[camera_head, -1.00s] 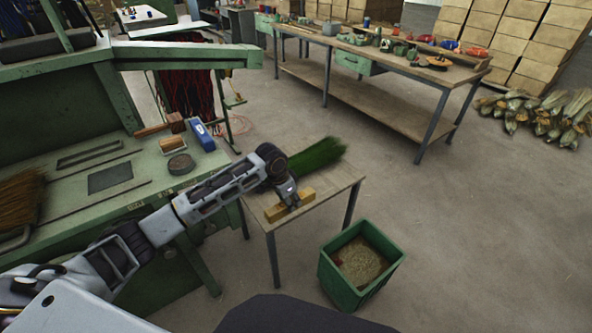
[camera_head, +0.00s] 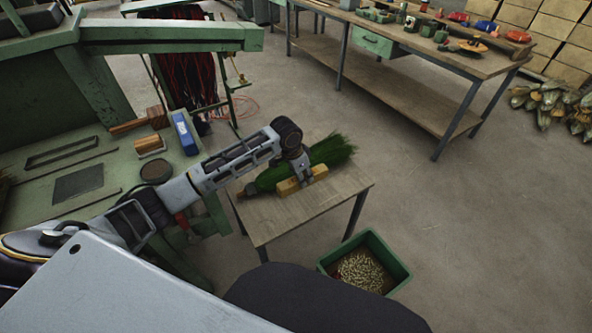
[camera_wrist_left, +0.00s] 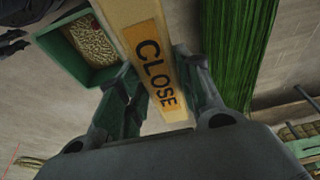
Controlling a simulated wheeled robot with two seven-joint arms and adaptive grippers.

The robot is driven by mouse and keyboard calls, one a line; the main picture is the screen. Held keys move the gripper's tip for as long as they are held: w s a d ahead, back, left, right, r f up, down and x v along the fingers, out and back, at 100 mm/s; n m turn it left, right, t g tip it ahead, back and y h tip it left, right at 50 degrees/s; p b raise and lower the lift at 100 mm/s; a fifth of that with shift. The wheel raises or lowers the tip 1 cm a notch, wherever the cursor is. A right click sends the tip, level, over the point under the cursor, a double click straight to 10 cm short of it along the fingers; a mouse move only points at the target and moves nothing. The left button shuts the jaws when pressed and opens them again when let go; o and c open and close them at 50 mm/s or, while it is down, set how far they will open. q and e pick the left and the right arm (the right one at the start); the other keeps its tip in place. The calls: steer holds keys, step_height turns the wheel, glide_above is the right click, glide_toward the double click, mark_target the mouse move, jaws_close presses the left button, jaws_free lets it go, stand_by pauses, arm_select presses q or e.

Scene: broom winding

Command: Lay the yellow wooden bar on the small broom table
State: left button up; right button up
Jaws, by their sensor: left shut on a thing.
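The yellow wooden bar (camera_head: 287,188) is in my left gripper (camera_head: 304,173), which is shut on its middle. In the head view it appears over the small broom table (camera_head: 300,216), alongside a green-bristled broom (camera_head: 331,150). I cannot tell whether the bar touches the tabletop. In the left wrist view the bar (camera_wrist_left: 143,42) runs between the fingers of the left gripper (camera_wrist_left: 162,85), with the word CLOSE facing the camera. My right gripper is not in view.
A green bin (camera_head: 372,262) with pale bits stands on the floor at the table's front right. The green machine bench (camera_head: 85,205) with a blue box (camera_head: 185,133) is at left. A long workbench (camera_head: 430,58) stands behind. The table's front part is clear.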

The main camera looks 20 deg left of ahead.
arm_select(q)
steer(key=shift+w, duration=0.2)
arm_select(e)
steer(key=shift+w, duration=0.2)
arm_select(q)
step_height(320, 180, down, 6)
steer(key=shift+r+b, duration=0.25)
steer(key=shift+b, duration=0.15)
steer(key=shift+f, duration=0.3)
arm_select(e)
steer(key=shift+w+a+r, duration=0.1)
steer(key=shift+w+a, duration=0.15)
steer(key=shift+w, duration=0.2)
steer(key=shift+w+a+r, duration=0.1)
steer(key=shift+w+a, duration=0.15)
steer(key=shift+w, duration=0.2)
arm_select(q)
steer(key=shift+f, duration=0.1)
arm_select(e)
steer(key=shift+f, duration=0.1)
